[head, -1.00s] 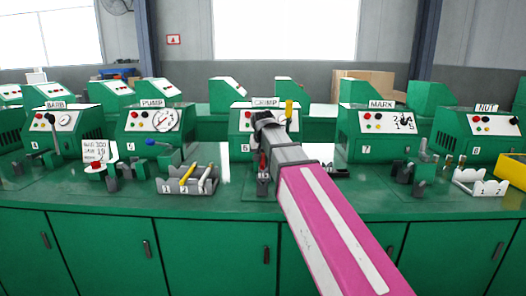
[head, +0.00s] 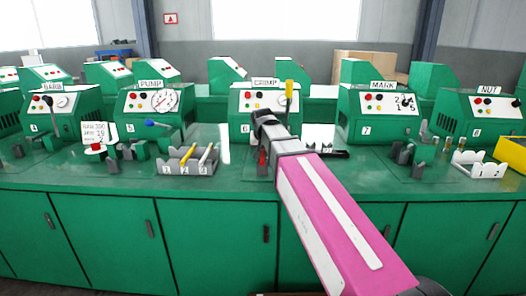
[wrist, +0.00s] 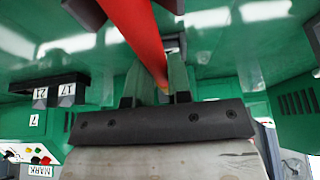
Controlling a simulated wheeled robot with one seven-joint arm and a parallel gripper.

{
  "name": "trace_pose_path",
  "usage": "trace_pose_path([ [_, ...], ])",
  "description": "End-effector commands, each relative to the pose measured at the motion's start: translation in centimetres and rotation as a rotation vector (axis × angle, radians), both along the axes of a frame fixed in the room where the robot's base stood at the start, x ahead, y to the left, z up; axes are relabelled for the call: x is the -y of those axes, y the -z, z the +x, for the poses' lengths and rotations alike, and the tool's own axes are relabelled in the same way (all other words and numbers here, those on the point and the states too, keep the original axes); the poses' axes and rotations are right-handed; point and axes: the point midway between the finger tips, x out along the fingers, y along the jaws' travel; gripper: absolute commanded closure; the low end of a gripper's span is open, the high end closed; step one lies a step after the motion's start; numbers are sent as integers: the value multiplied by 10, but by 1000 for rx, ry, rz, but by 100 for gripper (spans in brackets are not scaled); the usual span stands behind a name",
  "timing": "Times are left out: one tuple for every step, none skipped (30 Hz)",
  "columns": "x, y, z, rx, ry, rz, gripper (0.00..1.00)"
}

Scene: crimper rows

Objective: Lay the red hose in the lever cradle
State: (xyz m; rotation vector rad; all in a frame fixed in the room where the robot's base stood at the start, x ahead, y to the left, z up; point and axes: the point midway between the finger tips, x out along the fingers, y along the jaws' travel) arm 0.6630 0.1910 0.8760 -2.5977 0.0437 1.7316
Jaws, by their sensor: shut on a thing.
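My gripper (wrist: 156,84) is shut on the red hose (wrist: 145,32), which runs up out of the wrist view's top edge. In the head view a short red piece of the hose (head: 262,158) shows below the wrist, low over the bench in front of the CRIMP machine (head: 250,103). A yellow-handled lever (head: 289,90) stands upright at that machine, just behind my wrist. My arm covers most of the area below it, so I cannot make out the lever cradle or whether the hose touches it.
The green bench (head: 225,183) carries other machines, PUMP (head: 140,104) to the left and MARK (head: 372,105) to the right. A grey rack (head: 185,169) with yellow and white sticks stands left of my arm. A numbered dark rack (wrist: 60,90) shows in the wrist view.

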Motion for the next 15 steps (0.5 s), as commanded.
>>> trace_pose_path([
  [0, 1, 0, -3, 0, 0, 100],
  [0, 1, 0, -3, 0, 0, 100],
  [0, 1, 0, -3, 0, 0, 78],
  [0, 1, 0, -3, 0, 0, 68],
  [0, 1, 0, -3, 0, 0, 59],
  [0, 1, 0, -3, 0, 0, 52],
  [0, 1, 0, -3, 0, 0, 52],
  [0, 1, 0, -3, 0, 0, 52],
  [0, 0, 0, -2, 0, 0, 52],
  [0, 0, 0, -2, 0, 0, 52],
  [0, 0, 0, -2, 0, 0, 52],
  [0, 0, 0, -2, 0, 0, 52],
  [0, 0, 0, -2, 0, 0, 52],
  [0, 0, 0, -2, 0, 0, 52],
  [0, -1, -1, -2, 0, 0, 52],
])
